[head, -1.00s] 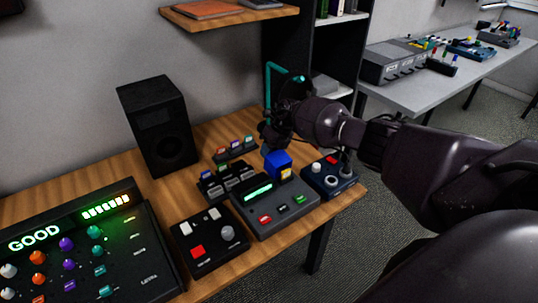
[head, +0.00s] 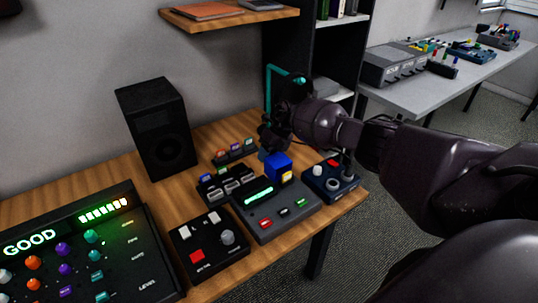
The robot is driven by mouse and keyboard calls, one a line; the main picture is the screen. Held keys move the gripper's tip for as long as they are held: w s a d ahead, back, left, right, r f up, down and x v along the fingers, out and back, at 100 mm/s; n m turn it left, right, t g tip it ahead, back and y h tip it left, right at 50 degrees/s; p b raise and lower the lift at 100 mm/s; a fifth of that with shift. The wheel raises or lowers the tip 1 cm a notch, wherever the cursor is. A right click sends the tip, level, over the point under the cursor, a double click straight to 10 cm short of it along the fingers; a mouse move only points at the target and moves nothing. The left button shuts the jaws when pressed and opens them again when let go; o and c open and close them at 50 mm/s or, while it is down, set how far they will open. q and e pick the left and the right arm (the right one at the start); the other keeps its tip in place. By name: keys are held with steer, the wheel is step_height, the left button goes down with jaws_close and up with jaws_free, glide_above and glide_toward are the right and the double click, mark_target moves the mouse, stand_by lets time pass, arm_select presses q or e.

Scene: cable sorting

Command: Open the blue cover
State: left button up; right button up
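The blue cover (head: 276,166) sits on the back right of a dark grey box with a lit green display (head: 258,196). A small yellow patch shows on the right side of the cover. My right gripper (head: 268,147) is just behind and above the cover, pointing down to the left. Its fingers are dark and small, and I cannot tell whether they touch the cover or how far apart they are. My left gripper is not in view.
A black box with a red button (head: 208,242) and a navy box with a joystick (head: 330,182) flank the grey box. Connector racks (head: 226,180) stand behind. A black speaker (head: 157,128) and a large mixer panel (head: 85,250) are to the left.

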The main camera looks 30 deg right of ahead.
steer(key=shift+r, duration=0.15)
steer(key=shift+r, duration=0.35)
step_height(320, 180, up, 19)
steer(key=p, duration=0.2)
stand_by(0.5)
